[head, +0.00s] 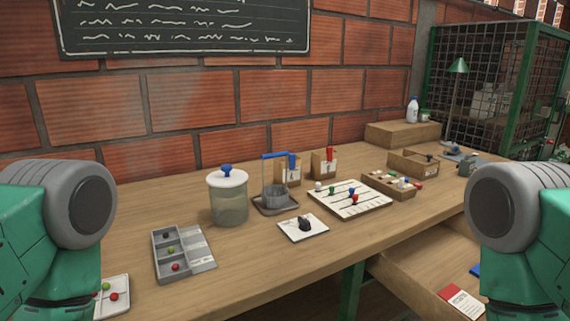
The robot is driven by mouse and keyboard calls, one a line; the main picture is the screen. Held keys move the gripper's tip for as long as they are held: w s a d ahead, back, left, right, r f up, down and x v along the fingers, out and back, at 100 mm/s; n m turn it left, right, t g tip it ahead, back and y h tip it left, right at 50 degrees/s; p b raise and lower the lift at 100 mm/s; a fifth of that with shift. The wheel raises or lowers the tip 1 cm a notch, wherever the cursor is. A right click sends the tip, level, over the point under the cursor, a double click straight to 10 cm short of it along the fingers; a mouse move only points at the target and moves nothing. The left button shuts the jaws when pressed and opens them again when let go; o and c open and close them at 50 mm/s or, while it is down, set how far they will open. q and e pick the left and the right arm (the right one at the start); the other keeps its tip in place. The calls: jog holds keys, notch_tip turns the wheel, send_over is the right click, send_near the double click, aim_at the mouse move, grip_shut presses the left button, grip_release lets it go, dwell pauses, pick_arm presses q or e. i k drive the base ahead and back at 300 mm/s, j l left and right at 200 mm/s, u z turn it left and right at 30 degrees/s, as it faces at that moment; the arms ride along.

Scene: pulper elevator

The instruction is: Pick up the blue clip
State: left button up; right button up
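What looks like the blue clip (292,161) stands upright at the top of a small brown paper bag (288,174) near the back of the wooden table. A similar bag (323,165) with a red clip (330,155) is just to its right. A metal holder (275,199) with a blue handle stands in front and to the left, close to the blue clip's bag. Only green and grey links of my two arms show at the left and right edges. Neither of my grippers is in view.
A lidded jar (228,201), a small white mat with a black object (303,226), a white board with coloured knobs (350,198) and a grey compartment tray (181,254) stand on the table (250,270). Wooden boxes (413,165) are further right. The table's front is mostly clear.

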aim_at(291, 156)
jog(key=u, duration=0.5)
jog(key=l+u, duration=0.15)
jog(key=u, duration=0.35)
jog(key=l+u, duration=0.2)
jog(key=u, duration=0.25)
jog(key=l+u, duration=0.15)
jog(key=u, duration=0.35)
jog(key=l+u, duration=0.2)
jog(key=u, duration=0.3)
jog(key=k+l, duration=0.15)
jog(key=l, duration=0.15)
jog(key=k+l, duration=0.1)
jog(key=l, duration=0.2)
jog(key=k+j+z, duration=0.15)
jog(key=j+z, duration=0.15)
jog(key=k+j+z, duration=0.3)
jog(key=i+z, duration=0.1)
jog(key=z, duration=1.25)
